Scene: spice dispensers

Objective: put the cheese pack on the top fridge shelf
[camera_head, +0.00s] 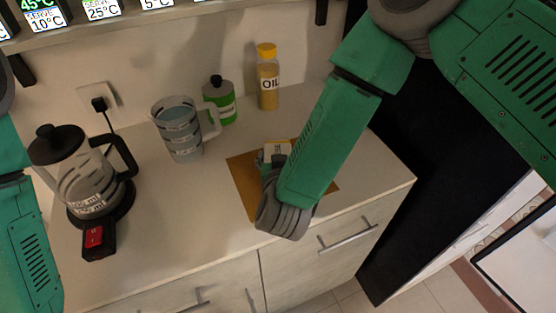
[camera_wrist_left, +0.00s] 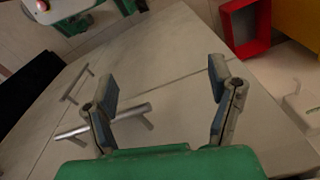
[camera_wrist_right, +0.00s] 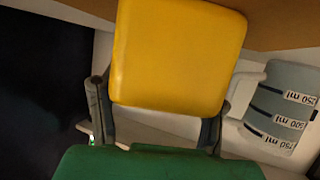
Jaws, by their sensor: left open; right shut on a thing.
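My right gripper (camera_wrist_right: 156,118) is shut on the cheese pack (camera_wrist_right: 178,55), a yellow rounded block in the right wrist view. In the head view a small yellow and white part of the pack (camera_head: 277,149) shows past my right forearm, over the brown board (camera_head: 245,180). No fridge shelf can be made out.
A tall black panel (camera_head: 410,180) stands right of the counter. A red box (camera_wrist_left: 245,25) shows in the left wrist view.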

